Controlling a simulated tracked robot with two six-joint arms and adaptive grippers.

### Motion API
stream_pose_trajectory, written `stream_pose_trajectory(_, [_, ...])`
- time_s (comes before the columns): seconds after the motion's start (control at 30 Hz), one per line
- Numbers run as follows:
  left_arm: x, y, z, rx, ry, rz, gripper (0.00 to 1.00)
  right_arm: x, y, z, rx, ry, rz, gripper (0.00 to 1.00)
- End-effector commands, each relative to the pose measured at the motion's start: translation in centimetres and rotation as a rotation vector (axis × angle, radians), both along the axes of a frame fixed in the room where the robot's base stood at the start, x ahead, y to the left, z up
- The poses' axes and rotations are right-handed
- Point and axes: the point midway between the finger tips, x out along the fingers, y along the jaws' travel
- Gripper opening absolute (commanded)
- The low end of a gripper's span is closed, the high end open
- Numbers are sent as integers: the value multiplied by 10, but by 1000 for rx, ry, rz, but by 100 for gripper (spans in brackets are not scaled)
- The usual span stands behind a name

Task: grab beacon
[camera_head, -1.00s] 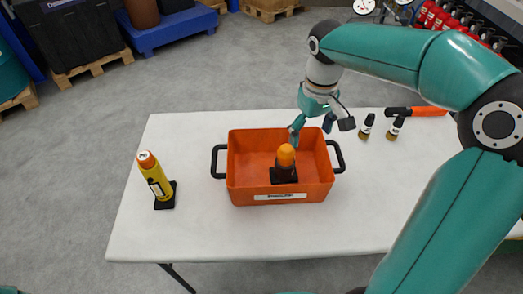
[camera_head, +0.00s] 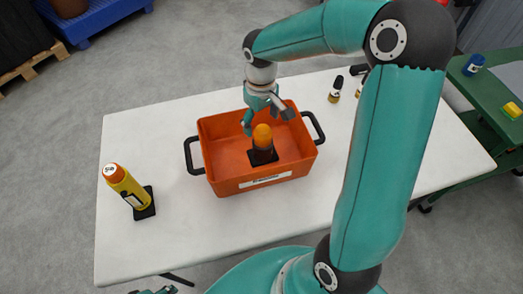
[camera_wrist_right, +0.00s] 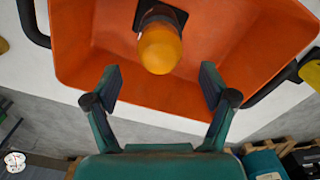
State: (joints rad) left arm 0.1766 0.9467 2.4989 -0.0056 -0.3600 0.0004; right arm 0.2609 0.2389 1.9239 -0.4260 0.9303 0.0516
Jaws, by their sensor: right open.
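The beacon (camera_head: 262,139), with an orange dome and a dark base, stands upright on a black square base inside an orange crate (camera_head: 250,184). In the right wrist view the beacon's dome (camera_wrist_right: 160,48) lies ahead of the fingertips, roughly centred between them. My right gripper (camera_head: 267,117) is open and empty, over the crate just behind the beacon. Its two fingers also show spread apart in the right wrist view (camera_wrist_right: 159,80). Nothing touches the beacon that I can see. A small piece of what may be my left gripper (camera_head: 153,291) shows at the bottom edge; its jaws are unclear.
The crate has black side handles and stands on a white table (camera_head: 130,248). A yellow bottle with an orange top (camera_head: 126,187) stands at left on a black base. Small dark bottles (camera_head: 336,90) stand behind right. A green bench (camera_head: 487,108) is at far right.

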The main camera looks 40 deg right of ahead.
Motion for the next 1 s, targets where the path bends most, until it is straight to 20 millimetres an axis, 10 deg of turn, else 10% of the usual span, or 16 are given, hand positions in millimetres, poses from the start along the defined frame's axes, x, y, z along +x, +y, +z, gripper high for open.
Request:
stream_pose_trajectory(0.83, [0, 0, 7, 0, 0, 0, 43, -5, 1, -60, 0, 0, 1, 84])
stream_pose_trajectory(1.0, [0, 0, 7, 0, 0, 0, 43, -5, 1, -60, 0, 0, 1, 57])
